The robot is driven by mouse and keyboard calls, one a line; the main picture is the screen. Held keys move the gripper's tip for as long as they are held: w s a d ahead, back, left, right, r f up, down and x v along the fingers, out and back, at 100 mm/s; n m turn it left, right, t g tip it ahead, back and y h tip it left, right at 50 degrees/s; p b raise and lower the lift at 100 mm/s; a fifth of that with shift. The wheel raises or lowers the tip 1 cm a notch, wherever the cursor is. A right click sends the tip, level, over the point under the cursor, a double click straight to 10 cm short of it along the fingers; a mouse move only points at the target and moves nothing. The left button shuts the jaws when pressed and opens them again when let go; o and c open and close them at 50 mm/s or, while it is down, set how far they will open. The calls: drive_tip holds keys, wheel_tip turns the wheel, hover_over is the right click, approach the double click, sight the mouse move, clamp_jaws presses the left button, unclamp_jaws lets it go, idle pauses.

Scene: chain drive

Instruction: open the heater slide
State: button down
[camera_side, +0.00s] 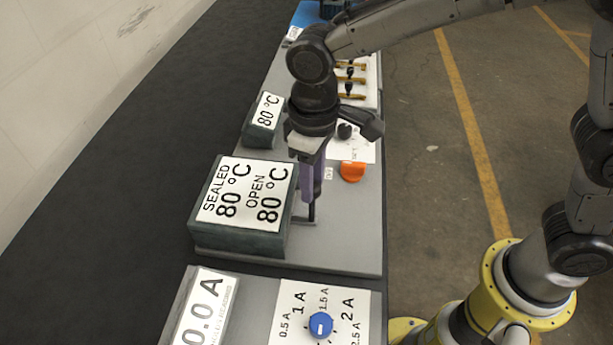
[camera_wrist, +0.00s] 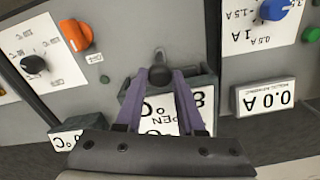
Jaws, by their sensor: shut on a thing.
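My gripper (camera_side: 309,200) points down with its purple fingers at a small dark upright handle (camera_side: 311,213), which I take to be the heater slide's. In the wrist view, the fingers (camera_wrist: 160,84) close on the handle's dark round knob (camera_wrist: 160,75). The handle stands on a grey panel, at the right side of a dark box with a sign (camera_side: 243,195) reading SEALED 80 °C and OPEN 80 °C. The fingers hide part of the handle and sign, and I cannot tell the slide's position.
An orange knob (camera_side: 352,171) and a black knob (camera_side: 345,131) sit behind the gripper. A smaller 80 °C display (camera_side: 265,112) stands at the back left. A blue dial (camera_side: 320,325) and a 0.0 A display (camera_side: 207,309) are in front.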

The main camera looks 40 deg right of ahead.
drive_tip(key=s+d, duration=0.8)
drive_tip(key=shift+s+d+r, duration=0.15)
drive_tip(key=shift+s+d, duration=0.05)
drive_tip(key=shift+d, duration=0.05)
drive_tip(key=c, duration=0.5)
unclamp_jaws()
wheel_tip(320, 180, up, 14)
drive_tip(key=shift+s+f, duration=0.1)
drive_tip(key=shift+f, duration=0.05)
